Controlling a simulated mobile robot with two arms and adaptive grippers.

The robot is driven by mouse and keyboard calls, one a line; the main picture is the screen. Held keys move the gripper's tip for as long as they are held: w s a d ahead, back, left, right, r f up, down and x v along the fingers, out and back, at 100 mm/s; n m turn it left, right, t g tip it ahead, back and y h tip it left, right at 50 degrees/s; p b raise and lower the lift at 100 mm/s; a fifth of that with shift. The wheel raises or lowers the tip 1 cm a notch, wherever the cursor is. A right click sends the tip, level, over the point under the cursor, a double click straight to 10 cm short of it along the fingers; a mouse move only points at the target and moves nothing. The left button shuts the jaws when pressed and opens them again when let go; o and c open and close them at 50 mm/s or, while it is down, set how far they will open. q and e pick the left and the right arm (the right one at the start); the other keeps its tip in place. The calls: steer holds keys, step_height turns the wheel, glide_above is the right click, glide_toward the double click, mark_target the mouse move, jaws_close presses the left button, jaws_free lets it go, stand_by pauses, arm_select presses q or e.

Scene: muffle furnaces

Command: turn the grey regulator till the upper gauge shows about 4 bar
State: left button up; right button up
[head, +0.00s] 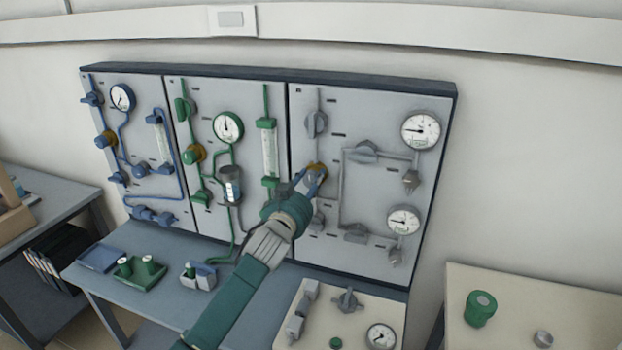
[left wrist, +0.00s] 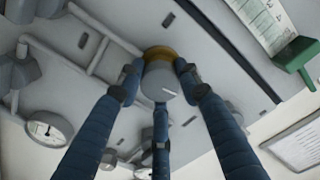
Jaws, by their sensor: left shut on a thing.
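The grey regulator (left wrist: 160,82), with a brass collar, is on the right grey panel. My left gripper (head: 308,182) reaches up to it from the front. In the left wrist view its blue fingers (left wrist: 158,78) close around the knob from both sides, with a third finger below. The gripper and hand hide most of the regulator in the head view. The upper gauge (head: 421,130) is at the panel's upper right. Its needle points left; the numbers are too small to read. My right gripper is not in view.
A lower gauge (head: 403,220) sits beneath the upper one. Grey valves and pipes surround the regulator, including a grey valve (head: 316,124) above it. A green flow meter (head: 268,150) stands close on the left. A bench with loose fittings (head: 350,300) lies below.

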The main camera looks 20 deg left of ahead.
arm_select(q)
steer(key=m, duration=0.4)
steer(key=m+p, duration=0.1)
steer(key=shift+f+m, duration=0.25)
steer(key=shift+m, duration=0.15)
stand_by(0.4)
steer(key=o, duration=1)
steer(key=shift+o, duration=0.7)
steer(key=shift+a+r, duration=0.1)
steer(key=s, duration=1.2)
steer(key=shift+a, duration=0.2)
